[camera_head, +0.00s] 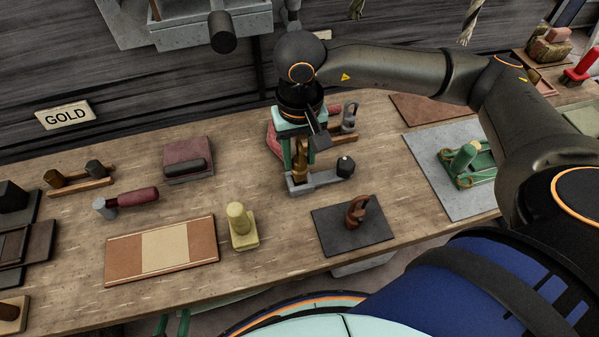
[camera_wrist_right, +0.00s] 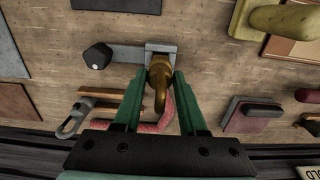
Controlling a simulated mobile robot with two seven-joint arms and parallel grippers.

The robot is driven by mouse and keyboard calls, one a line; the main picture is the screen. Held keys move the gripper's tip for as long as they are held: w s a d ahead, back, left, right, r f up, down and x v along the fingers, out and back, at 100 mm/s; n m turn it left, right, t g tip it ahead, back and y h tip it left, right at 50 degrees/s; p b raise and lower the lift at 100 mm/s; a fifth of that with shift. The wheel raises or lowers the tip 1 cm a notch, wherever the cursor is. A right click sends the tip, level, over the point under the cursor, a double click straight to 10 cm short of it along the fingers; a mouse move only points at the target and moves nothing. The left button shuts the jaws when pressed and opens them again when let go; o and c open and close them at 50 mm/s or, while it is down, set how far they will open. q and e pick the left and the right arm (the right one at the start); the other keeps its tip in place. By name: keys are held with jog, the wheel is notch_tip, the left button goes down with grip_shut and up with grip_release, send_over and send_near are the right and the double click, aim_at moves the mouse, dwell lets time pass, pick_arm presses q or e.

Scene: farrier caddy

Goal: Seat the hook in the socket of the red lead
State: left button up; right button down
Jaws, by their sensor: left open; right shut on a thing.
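My right gripper (camera_head: 301,168) points down over the workbench, shut on a brass-coloured hook (camera_wrist_right: 160,82). The hook's upper end lies over a grey block with an arm and a dark knob (camera_head: 345,166); this grey piece (camera_wrist_right: 128,52) also shows in the right wrist view. I cannot tell whether the hook is seated in it or only above it. The red lead (camera_wrist_right: 152,126) curves behind the fingers, and part of it (camera_head: 273,139) shows behind my right gripper; its socket is not clearly visible. My left gripper (camera_head: 171,321) shows only as two separated green fingers below the bench edge, empty.
A grey clip (camera_head: 350,116) stands on a wooden bar behind. A brown hook (camera_head: 357,211) on a dark mat and a yellow-green block (camera_head: 240,226) stand in front. A red-handled hammer (camera_head: 128,200) lies left. Bare wood (camera_head: 285,240) lies between the front pieces.

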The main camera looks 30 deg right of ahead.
jog(key=shift+f+b, duration=1.65)
jog(key=shift+b, duration=0.35)
dwell(1.3)
jog(key=shift+c, duration=1.9)
grip_release()
notch_tip(320, 180, up, 13)
jog(key=shift+f, duration=0.2)
